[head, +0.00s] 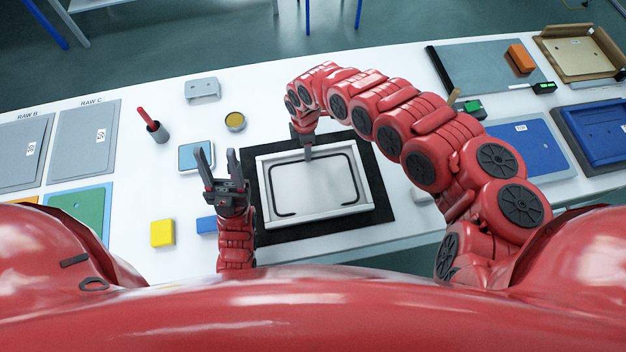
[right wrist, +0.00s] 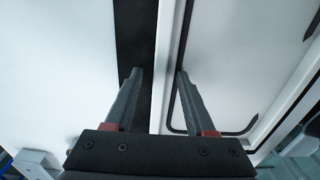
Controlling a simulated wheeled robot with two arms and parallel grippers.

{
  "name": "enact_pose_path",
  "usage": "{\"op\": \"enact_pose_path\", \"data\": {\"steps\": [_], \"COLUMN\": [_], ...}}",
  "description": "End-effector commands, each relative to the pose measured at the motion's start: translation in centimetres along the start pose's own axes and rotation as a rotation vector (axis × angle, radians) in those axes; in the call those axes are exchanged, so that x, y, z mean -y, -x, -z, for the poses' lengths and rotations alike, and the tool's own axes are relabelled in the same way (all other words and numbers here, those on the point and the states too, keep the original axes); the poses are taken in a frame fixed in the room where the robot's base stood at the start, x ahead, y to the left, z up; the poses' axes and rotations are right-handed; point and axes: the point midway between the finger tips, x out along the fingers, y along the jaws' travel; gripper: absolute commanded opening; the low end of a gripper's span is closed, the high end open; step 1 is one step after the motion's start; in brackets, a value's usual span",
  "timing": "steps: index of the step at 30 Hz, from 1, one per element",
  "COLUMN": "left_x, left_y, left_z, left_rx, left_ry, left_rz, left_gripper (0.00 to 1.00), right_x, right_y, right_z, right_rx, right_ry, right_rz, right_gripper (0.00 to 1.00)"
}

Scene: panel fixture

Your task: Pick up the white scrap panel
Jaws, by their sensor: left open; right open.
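The white panel (head: 322,184), with a black line around its inside and a raised pale rim, lies flat on a black mat (head: 378,190) in the middle of the table. My right gripper (head: 307,150) points down at the panel's far edge. In the right wrist view the panel (right wrist: 235,75) is on the right. The open right fingers (right wrist: 159,72) stand either side of its rim, one over the mat and one over the panel's inner side; contact is not clear. My left gripper (head: 218,158) is open and empty, pointing up beside the panel's left edge.
Left of the mat are a yellow block (head: 162,233), a blue block (head: 206,225), a light blue tile (head: 194,156), a round tin (head: 235,121) and a red-handled tool (head: 150,122). Blue trays (head: 530,150) and an orange block (head: 521,58) are on the right.

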Motion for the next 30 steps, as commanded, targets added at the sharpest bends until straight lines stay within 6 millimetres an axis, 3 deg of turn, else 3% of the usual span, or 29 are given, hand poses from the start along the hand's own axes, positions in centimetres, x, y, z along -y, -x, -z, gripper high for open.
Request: {"op": "enact_pose_path", "data": {"steps": [8, 17, 30], "left_x": [0.0, 0.0, 0.0], "left_y": [-0.02, -0.02, -0.02], "left_z": [0.0, 0.0, 0.0], "left_rx": [0.0, 0.0, 0.0], "left_ry": [0.0, 0.0, 0.0], "left_rz": [0.0, 0.0, 0.0], "left_gripper": [0.5, 0.5, 0.5], "right_x": [-0.07, -0.06, -0.06], "right_y": [-0.28, -0.27, -0.26], "right_z": [-0.09, -0.07, -0.07], "right_rx": [0.001, 0.0, 0.0], "right_ry": [-0.001, -0.001, -0.001], "right_rz": [-0.002, -0.001, -0.001], "right_gripper": [0.53, 0.0, 0.0]}}
